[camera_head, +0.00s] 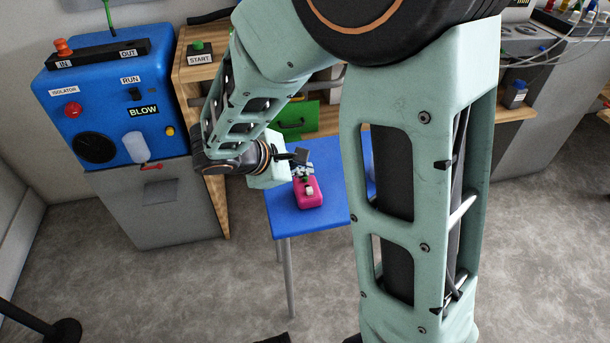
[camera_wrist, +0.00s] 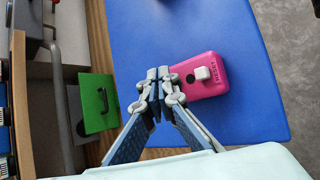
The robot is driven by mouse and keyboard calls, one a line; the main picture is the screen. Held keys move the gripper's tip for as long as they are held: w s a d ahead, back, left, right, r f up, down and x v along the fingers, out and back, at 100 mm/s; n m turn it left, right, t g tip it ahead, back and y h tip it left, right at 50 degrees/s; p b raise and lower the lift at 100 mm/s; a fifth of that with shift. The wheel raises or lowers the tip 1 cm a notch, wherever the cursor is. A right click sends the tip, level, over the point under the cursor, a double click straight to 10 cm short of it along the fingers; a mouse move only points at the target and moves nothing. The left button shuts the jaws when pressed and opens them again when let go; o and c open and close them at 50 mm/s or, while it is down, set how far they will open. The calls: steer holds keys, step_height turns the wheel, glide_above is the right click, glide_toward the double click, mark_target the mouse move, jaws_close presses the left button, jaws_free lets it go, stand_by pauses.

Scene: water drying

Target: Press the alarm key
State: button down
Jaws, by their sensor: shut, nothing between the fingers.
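A pink box (camera_head: 309,201) sits on a blue table (camera_head: 338,190). In the wrist view the same pink box (camera_wrist: 208,88) carries a pale raised key (camera_wrist: 202,73), a dark round spot beside it and a small dark label that is hard to read. My gripper (camera_wrist: 159,74) is shut and empty. Its tips appear just left of the box in the wrist view, apart from the pale key. In the head view my gripper (camera_head: 303,172) is at the box's far end; whether it touches the box cannot be told.
A blue machine (camera_head: 110,100) with knobs and labels stands at the left. A wooden unit with a START button (camera_head: 199,47) is beside it. A green panel with a handle (camera_head: 297,119) is behind the table. Bare table lies around the box.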

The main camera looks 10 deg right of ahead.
steer(key=shift+f+b, duration=0.35)
steer(key=shift+b, duration=0.05)
stand_by(0.4)
steer(key=shift+r, duration=0.1)
steer(key=shift+r+p, duration=0.6)
steer(key=shift+r, duration=0.1)
steer(key=shift+r, duration=0.1)
step_height(320, 180, up, 6)
steer(key=p, duration=0.5)
